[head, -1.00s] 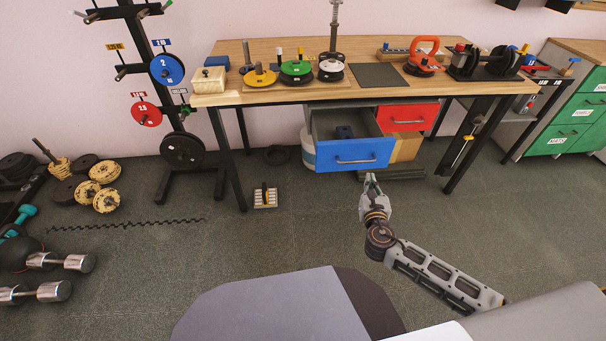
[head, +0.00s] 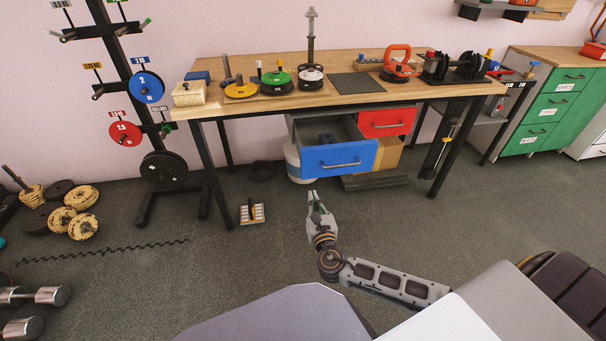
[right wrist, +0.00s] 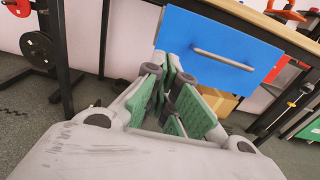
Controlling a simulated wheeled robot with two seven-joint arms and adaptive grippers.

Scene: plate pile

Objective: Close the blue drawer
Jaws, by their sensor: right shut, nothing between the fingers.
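The blue drawer (head: 340,158) hangs open under the workbench, with its front pulled out toward me and a dark object visible inside. Its grey bar handle (head: 340,163) runs across the front. My right gripper (head: 313,194) is shut and empty, in front of and below the blue drawer in the head view. In the right wrist view the shut green-padded fingers (right wrist: 176,95) overlap the lower left of the blue front (right wrist: 215,42); whether they touch it I cannot tell. My left gripper is not in view.
A closed red drawer (head: 386,122) is to the right of the blue one, above a cardboard box (head: 385,157). The wooden workbench (head: 300,100) holds weight plates and tools. A small block (head: 252,213) lies on the floor left of the gripper.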

